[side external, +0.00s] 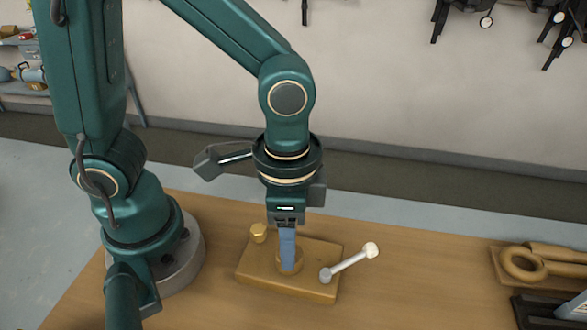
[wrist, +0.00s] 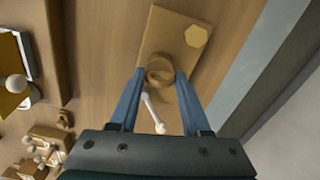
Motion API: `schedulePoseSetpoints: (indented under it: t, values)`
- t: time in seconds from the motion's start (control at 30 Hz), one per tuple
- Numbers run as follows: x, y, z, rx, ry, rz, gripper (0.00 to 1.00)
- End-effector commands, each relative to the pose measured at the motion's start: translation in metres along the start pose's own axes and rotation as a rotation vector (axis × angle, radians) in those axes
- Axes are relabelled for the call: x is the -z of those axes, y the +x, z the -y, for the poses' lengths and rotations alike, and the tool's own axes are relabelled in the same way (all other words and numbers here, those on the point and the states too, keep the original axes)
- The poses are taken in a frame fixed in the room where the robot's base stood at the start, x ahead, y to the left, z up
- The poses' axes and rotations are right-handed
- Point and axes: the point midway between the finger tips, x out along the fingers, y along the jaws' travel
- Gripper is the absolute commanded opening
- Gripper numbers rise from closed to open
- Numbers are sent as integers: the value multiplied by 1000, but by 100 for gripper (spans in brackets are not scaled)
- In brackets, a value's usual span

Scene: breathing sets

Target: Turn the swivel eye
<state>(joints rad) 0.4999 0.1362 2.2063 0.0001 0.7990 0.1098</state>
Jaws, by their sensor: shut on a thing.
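The swivel eye (wrist: 160,72) is a brass-coloured ring on a tan base plate (side external: 255,272); the plate also shows in the wrist view (wrist: 160,30). My gripper (side external: 288,264) points down over the middle of the plate. In the wrist view its two blue fingers (wrist: 159,76) are shut on the swivel eye, one on each side. In the side view the fingers hide most of the eye. A gold hexagonal head (side external: 258,232) stands at the plate's back left, and it shows in the wrist view (wrist: 196,36).
A pale rod with rounded ends (side external: 349,263) slants beside the fingers at the plate's right. A wooden piece with a large ring (side external: 523,264) and a dark tray (side external: 535,312) lie at the table's far right. The table between is clear.

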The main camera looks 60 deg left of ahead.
Motion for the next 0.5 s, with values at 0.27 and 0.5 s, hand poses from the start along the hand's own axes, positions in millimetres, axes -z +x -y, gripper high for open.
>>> schedulePoseSetpoints:
  t: [0.27, 0.5]
  values:
    - [0, 0, 0, 0, -110, 0, 0]
    - [0, -1, 0, 0, -308, 0, 0]
